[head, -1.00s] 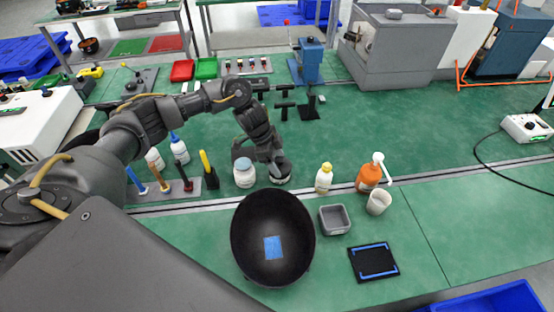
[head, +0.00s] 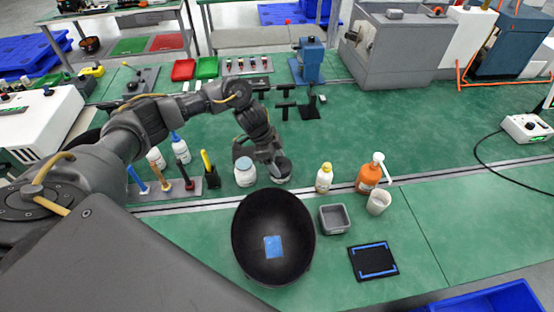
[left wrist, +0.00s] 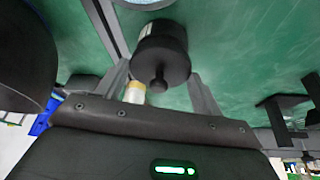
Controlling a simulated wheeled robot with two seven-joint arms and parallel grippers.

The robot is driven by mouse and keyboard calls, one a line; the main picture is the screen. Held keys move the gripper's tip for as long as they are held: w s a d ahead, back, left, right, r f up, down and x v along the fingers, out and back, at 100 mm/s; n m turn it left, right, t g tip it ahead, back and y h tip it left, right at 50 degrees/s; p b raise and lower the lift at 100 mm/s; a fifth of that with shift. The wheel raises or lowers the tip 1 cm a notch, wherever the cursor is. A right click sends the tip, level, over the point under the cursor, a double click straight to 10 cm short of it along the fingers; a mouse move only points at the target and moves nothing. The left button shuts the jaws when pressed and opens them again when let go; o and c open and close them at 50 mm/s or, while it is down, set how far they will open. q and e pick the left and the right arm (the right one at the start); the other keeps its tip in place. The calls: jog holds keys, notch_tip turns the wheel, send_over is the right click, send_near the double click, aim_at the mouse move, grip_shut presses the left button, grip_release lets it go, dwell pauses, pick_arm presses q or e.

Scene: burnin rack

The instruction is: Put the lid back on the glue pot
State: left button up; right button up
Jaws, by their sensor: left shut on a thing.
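My left gripper (head: 270,158) is shut on a dark round lid (head: 282,164) above the green bench, behind the black bowl. In the left wrist view the lid (left wrist: 161,58) sits between the two fingers, its small knob towards the camera. A pale patch shows at its far side; I cannot tell whether this is part of a pot under it. A white jar (head: 245,174) with a blue-grey top stands just left of the lid; I cannot tell which vessel is the glue pot. My right gripper is not in view.
A large black bowl (head: 250,252) stands in front, with a grey tray (head: 335,219) to its right. A yellow-capped bottle (head: 324,179), an orange pump bottle (head: 368,178) and a white cup (head: 378,202) stand to the right. A tool rack (head: 165,194) is left.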

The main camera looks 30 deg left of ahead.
pick_arm(q)
jog(key=shift+r+p, duration=0.1)
jog(key=shift+p, duration=0.25)
jog(key=shift+f, duration=0.2)
dwell(1.0)
jog(key=shift+p, duration=0.5)
dwell(0.6)
jog(key=o, duration=1.3)
jog(key=shift+c, duration=0.2)
notch_tip(320, 180, up, 7)
jog(key=p, duration=0.7)
jog(key=shift+p, duration=0.3)
